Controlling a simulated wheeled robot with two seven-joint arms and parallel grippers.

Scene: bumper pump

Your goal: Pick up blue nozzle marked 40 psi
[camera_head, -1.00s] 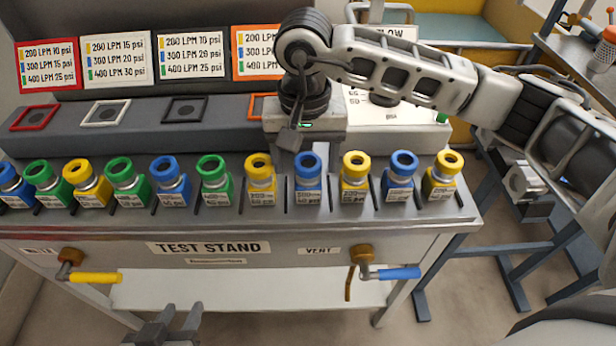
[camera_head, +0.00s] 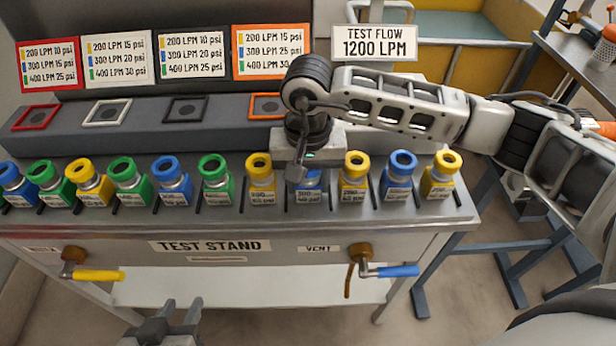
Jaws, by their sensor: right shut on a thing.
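The blue nozzle (camera_head: 309,196) stands in the row on the test stand, between two yellow nozzles. Its small label seems to read 40 psi but is hard to make out. My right gripper (camera_head: 300,172) has come down over it from above and is shut on it; the gripper hides the nozzle's top. The nozzle still appears to be in its slot in the row. My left gripper (camera_head: 172,322) is at the bottom edge, in front of the stand, with its fingers apart and nothing between them.
Yellow (camera_head: 352,187) and blue (camera_head: 398,180) nozzles stand close to the right; several more fill the row to the left. Behind is a ledge with square coloured frames (camera_head: 107,113) under pressure cards. Valve handles (camera_head: 398,271) stick out from the stand's front.

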